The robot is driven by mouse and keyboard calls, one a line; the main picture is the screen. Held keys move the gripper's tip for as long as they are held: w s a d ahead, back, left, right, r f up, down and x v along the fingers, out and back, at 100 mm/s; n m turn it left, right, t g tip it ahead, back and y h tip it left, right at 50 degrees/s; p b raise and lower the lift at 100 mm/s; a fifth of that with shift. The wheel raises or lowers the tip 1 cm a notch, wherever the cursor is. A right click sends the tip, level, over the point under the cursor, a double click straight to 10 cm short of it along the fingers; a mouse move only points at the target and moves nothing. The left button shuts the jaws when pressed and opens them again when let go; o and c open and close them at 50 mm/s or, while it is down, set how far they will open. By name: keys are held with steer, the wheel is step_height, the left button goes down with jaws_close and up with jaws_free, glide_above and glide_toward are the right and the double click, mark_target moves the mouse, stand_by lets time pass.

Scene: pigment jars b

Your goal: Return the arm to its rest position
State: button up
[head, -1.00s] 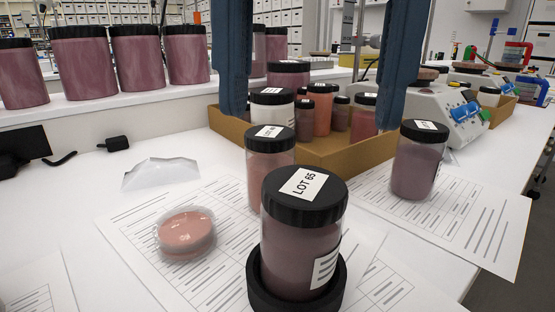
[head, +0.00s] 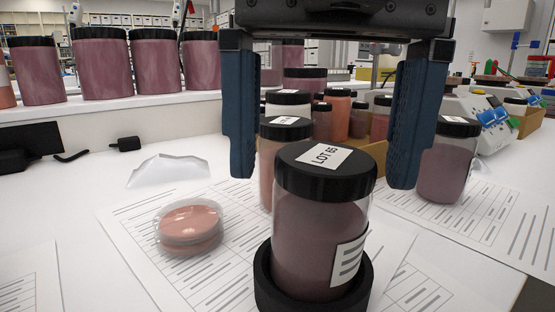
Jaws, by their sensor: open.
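My gripper (head: 325,175) hangs in the upper middle of the head view, with its two blue fingers wide apart and nothing between them in its grasp. The LOT 65 jar (head: 322,225), dark mauve with a black lid, stands upright in a black ring holder (head: 263,283) in the near foreground. The fingers appear on either side of the jar's lid in the picture, and their tips show no contact with it. The arm above the gripper is mostly out of view.
A pinkish jar (head: 267,180) stands just behind the LOT 65 jar. A mauve jar (head: 445,170) stands to the right on paper sheets. A round dish (head: 189,226) lies at left. A cardboard tray (head: 379,127) holds several jars behind.

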steer(key=shift+a+r+n, duration=0.15)
steer(key=shift+r+n, duration=0.05)
steer(key=shift+n, duration=0.5)
